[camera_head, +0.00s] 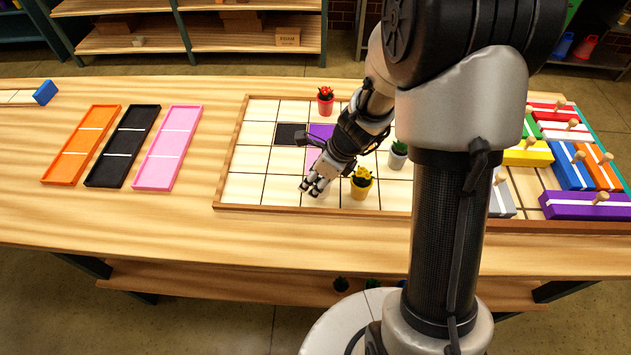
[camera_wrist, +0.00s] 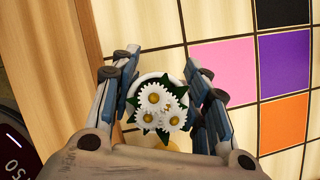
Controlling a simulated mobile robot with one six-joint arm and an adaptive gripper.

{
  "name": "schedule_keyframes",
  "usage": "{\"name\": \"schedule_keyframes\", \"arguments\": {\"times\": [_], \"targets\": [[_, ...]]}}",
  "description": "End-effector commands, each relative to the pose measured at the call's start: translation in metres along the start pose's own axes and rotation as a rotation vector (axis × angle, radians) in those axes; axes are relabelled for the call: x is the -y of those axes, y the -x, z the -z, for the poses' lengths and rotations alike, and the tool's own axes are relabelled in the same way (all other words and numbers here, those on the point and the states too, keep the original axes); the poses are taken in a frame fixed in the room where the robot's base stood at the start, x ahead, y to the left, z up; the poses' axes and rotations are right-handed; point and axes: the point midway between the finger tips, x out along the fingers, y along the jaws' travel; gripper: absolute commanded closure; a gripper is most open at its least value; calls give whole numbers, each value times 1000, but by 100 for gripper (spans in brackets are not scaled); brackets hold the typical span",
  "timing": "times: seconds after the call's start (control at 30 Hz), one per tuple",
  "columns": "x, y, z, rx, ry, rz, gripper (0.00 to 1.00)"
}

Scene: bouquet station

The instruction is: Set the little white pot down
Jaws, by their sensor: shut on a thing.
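The little white pot (camera_wrist: 143,80) shows in the wrist view from above, with white daisies and dark green leaves in it. My gripper (camera_wrist: 165,97) is shut on it, one finger on each side. In the head view my gripper (camera_head: 314,189) is low over the front part of the gridded board (camera_head: 236,189), just left of a yellow pot (camera_head: 361,191). The pot in my grip is mostly hidden there by the fingers. I cannot tell whether its base touches the board.
A red pot (camera_head: 325,106) stands at the board's back, and a pale grey pot (camera_head: 397,160) stands right of my wrist. Orange, black and pink trays (camera_head: 167,150) lie to the left. Several coloured knobbed blocks (camera_head: 570,170) lie at the right. Cells left of my gripper are clear.

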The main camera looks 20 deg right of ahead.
Motion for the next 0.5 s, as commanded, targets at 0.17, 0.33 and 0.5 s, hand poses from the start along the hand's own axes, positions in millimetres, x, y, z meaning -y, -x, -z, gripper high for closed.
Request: {"name": "schedule_keyframes", "arguments": {"times": [0.17,0.33,0.5], "targets": [[1,2,-1,1,1,2,93],[0,-1,0,0,0,1,56],[0,-1,0,0,0,1,45]]}}
